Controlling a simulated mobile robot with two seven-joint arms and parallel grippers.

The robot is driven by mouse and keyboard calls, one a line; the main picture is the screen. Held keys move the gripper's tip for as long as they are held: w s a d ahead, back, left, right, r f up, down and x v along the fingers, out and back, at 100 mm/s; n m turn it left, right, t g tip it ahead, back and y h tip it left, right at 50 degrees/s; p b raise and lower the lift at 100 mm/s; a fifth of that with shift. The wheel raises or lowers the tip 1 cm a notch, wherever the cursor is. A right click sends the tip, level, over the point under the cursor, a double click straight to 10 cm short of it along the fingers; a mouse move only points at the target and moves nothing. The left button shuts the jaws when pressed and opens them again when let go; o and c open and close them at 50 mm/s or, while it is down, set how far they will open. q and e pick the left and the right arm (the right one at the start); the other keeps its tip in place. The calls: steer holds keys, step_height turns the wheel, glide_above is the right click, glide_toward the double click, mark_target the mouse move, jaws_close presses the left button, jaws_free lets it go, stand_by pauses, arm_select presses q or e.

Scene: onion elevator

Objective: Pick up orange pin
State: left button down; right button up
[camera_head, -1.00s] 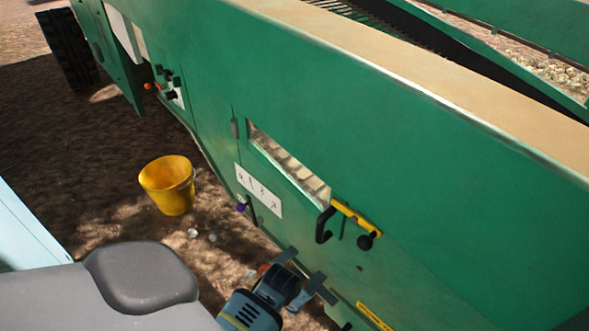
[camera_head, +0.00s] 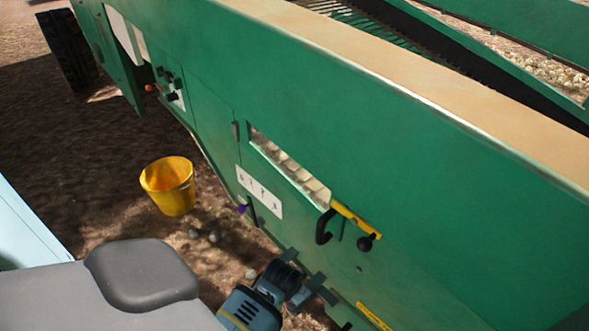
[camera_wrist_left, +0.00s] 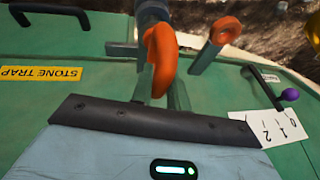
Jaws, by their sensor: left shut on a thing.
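In the left wrist view, an orange hooked handle (camera_wrist_left: 162,58), likely the orange pin, stands in front of my left gripper (camera_wrist_left: 165,92), which is shut on it. Its lower end is partly hidden by the gripper. In the head view my left gripper (camera_head: 300,270) is low against the green machine side (camera_head: 420,200), and the pin is mostly hidden there. My right gripper is in neither view.
A yellow bucket (camera_head: 168,186) stands on the soil left of the machine. Loose round objects (camera_head: 214,236) lie on the ground.

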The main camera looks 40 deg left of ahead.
arm_select(q)
step_height(320, 180, up, 6)
steer(key=shift+w+r+p, duration=0.1)
steer(key=shift+r+p, duration=0.15)
steer(key=shift+p, duration=0.8)
steer(key=shift+r, duration=0.55)
